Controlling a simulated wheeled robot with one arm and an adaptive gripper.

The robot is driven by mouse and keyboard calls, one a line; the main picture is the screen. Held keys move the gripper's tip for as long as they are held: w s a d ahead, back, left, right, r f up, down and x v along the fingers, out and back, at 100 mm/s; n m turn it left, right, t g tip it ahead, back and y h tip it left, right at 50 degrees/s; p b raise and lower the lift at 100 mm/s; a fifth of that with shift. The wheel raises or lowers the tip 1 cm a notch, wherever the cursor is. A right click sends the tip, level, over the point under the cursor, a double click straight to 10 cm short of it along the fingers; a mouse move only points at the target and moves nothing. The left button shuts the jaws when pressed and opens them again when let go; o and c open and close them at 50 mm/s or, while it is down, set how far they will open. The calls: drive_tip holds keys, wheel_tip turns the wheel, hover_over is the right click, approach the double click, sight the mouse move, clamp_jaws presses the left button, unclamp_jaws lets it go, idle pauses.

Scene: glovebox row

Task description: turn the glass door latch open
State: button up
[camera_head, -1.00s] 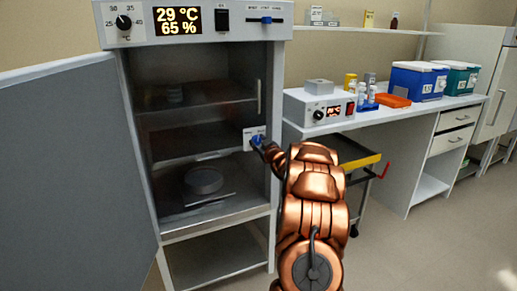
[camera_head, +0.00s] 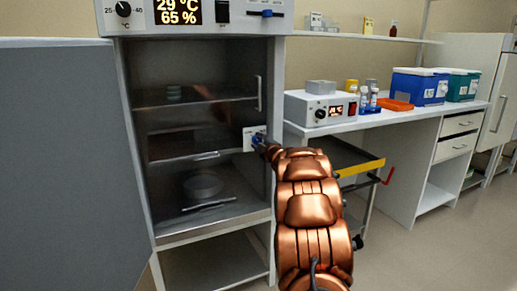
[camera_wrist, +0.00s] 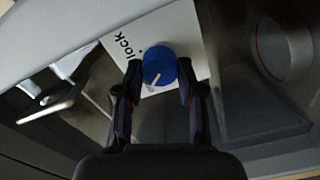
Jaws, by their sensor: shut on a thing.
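The glass door latch is a round blue knob (camera_wrist: 159,66) with a white pointer line, on a white plate (camera_wrist: 182,28) that bears the letters "lock". In the wrist view my gripper (camera_wrist: 158,78) is shut on the knob, one finger on each side. In the head view the plate (camera_head: 248,140) sits at the right side of the glass door (camera_head: 190,125), and my gripper (camera_head: 262,140) reaches it from the right. My arm hides part of the knob there. The glass door looks closed across the cabinet front.
The grey outer door (camera_head: 65,160) stands wide open at the left. A vertical handle (camera_head: 258,93) is above the plate. To the right are a cart with a yellow edge (camera_head: 360,167) and a bench (camera_head: 375,122) with a control box (camera_head: 318,107).

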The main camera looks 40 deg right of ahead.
drive_tip(key=shift+n+b, duration=0.4)
drive_tip(key=shift+n, duration=0.3)
drive_tip(key=o, duration=1.1)
drive_tip(key=shift+o, duration=0.2)
drive_tip(key=shift+s, duration=0.1)
drive_tip(key=v, duration=1.1)
drive_tip(key=shift+s+a, duration=0.15)
drive_tip(key=shift+s, duration=0.2)
